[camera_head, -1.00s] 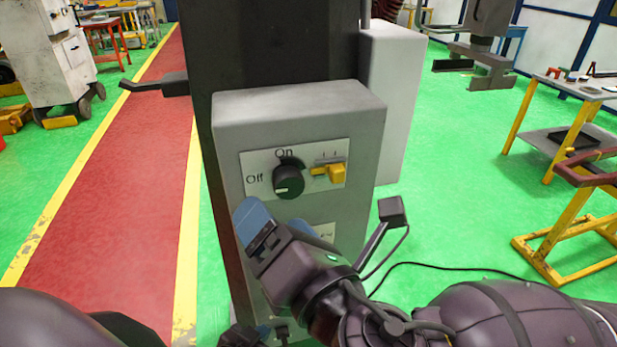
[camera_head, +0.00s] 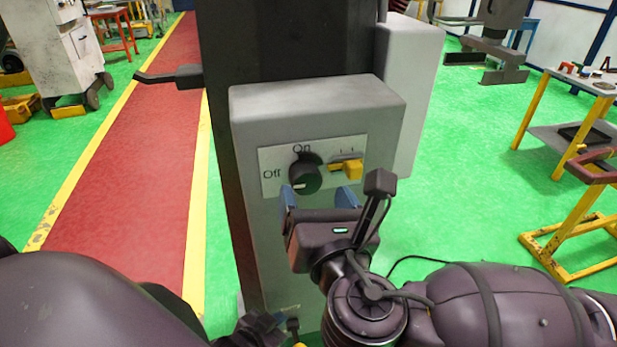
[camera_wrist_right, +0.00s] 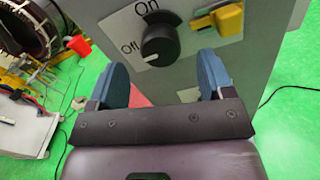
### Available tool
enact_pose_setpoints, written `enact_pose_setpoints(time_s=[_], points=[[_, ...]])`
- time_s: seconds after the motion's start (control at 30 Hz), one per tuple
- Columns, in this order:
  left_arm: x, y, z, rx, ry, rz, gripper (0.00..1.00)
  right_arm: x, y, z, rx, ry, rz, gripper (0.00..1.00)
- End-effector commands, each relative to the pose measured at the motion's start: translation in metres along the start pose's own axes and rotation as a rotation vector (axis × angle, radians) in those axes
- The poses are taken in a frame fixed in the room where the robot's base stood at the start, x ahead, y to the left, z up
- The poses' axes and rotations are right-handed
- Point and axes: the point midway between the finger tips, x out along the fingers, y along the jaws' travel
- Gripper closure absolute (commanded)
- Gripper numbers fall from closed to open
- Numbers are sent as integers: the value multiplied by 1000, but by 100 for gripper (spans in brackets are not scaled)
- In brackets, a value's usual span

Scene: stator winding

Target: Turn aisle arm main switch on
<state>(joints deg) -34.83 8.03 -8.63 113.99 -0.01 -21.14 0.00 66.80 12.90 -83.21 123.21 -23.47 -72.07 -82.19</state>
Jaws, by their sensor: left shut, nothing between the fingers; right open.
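The black rotary main switch (camera_head: 305,178) sits on a light label plate on the front of the grey box (camera_head: 390,125), with "On" above it and "Off" at its left. Its white mark points down-left, towards the "Off" side. The switch also shows in the right wrist view (camera_wrist_right: 160,42). My right gripper (camera_head: 318,200) is open, its blue fingers just below the switch and apart from it. In the right wrist view the fingers (camera_wrist_right: 163,80) have nothing between them. My left gripper (camera_head: 268,330) is low by the box's base, shut and empty, partly cut off.
A yellow switch (camera_head: 349,168) sits right of the knob on the same plate. A dark column rises behind the box. A metal table (camera_head: 570,100) and a yellow-legged stand (camera_head: 575,215) are at the right. The red walkway (camera_head: 130,170) at the left is clear.

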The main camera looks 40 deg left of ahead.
Motion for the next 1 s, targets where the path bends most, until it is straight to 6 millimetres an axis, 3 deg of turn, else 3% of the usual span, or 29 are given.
enact_pose_setpoints(time_s=[0.3, 0.7, 1.0], points=[[0, -1, -7, 3, 8, 1, 100, 37, 0, 0, 0, 1, 0, 26], [0, -1, -9, 4, 11, 1, 100, 43, 0, 0, 1, 1, 1, 26], [0, -1, -8, 4, 9, 1, 100, 43, 0, 0, 1, 1, 1, 70]])
